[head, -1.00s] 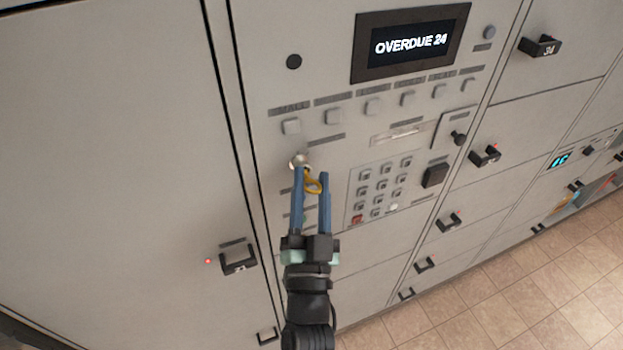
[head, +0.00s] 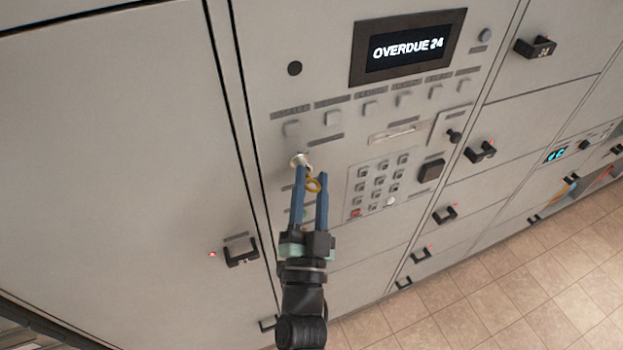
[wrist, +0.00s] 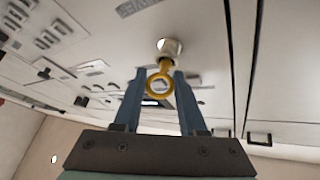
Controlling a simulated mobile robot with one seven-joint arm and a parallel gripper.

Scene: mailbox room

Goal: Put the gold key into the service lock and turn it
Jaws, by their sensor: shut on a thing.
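The gold key (head: 314,185) is held between the blue fingers of my gripper (head: 311,172), and its ring-shaped bow shows. The wrist view also shows the key (wrist: 159,84) between the fingertips. The key's shaft points at the round silver service lock (head: 300,161) on the control panel, which is also at the top of the wrist view (wrist: 169,48). The shaft meets the lock's face in the wrist view. How deep it sits inside I cannot tell. The fingers partly hide the lock's lower side in the head view.
The panel has a screen (head: 411,46) reading "OVERDUE 24", a row of square buttons and a keypad (head: 378,185) right of my gripper. A locker handle (head: 241,252) juts out at lower left. More handles stick out at right. Tiled floor (head: 480,290) lies below.

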